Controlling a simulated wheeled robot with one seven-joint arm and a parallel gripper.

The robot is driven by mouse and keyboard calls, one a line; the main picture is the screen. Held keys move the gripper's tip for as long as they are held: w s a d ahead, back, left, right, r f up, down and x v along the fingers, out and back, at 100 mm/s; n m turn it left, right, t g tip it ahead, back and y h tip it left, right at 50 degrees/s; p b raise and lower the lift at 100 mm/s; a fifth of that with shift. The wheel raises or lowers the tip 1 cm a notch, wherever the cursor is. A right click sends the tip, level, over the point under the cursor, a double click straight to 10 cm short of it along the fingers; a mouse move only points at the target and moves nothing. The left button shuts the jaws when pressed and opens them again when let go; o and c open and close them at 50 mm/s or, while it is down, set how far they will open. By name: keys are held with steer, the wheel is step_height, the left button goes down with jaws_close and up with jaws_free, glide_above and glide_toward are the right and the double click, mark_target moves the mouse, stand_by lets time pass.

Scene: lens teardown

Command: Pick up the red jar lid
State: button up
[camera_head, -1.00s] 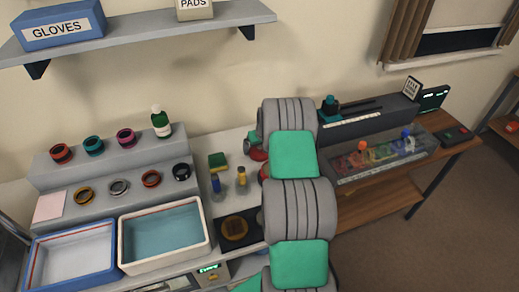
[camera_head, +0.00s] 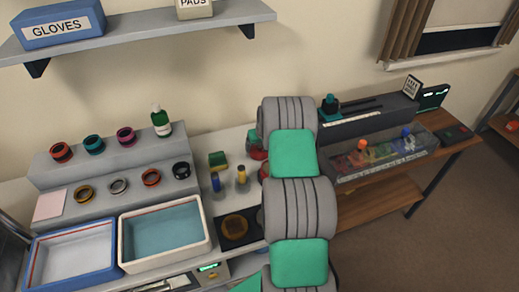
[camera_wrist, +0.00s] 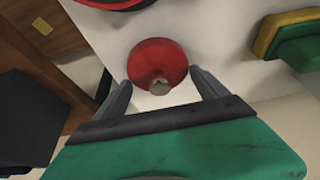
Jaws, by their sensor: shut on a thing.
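The red jar lid (camera_wrist: 158,54) is a round red disc with a small pale metallic knob on the side toward me, seen in the wrist view. My gripper (camera_wrist: 160,76) has one finger on each side of it, and the jaws are shut on the lid. A pale surface lies behind the lid; I cannot tell how far below it is. In the head view my arm hides the gripper. Red pieces (camera_head: 258,153) show at the arm's left edge, too small to tell apart.
A green and yellow block (camera_wrist: 290,42) lies to the right in the wrist view; a dark red rim shows at its top edge. In the head view, two small bottles (camera_head: 241,175) stand left of my arm, and a clear case (camera_head: 380,158) stands to its right.

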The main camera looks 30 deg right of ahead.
steer(key=shift+r+b, duration=0.5)
steer(key=shift+r, duration=0.05)
steer(key=s+a+r+b, duration=0.5)
steer(key=s+a+r, duration=0.1)
steer(key=s+r, duration=0.6)
steer(key=shift+m, duration=0.4)
steer(key=d+b, duration=0.1)
steer(key=s+d+f+b, duration=0.2)
steer(key=d+b, duration=0.1)
steer(key=shift+s+f, duration=0.15)
steer(key=shift+f, duration=0.1)
steer(key=shift+w+a+f+n+y+b, duration=0.1)
steer(key=shift+a+f+n+b, duration=0.25)
steer(key=shift+f+b, duration=0.4)
steer(key=shift+w+a+f+n+y+b, duration=0.1)
steer(key=shift+w+a+f+n+b, duration=0.05)
steer(key=shift+f+n+b, duration=0.55)
steer(key=shift+w+a+f+n+y+b, duration=0.15)
steer(key=shift+a+f+b, duration=0.1)
steer(key=shift+f+b, duration=0.5)
steer(key=shift+b, duration=0.35)
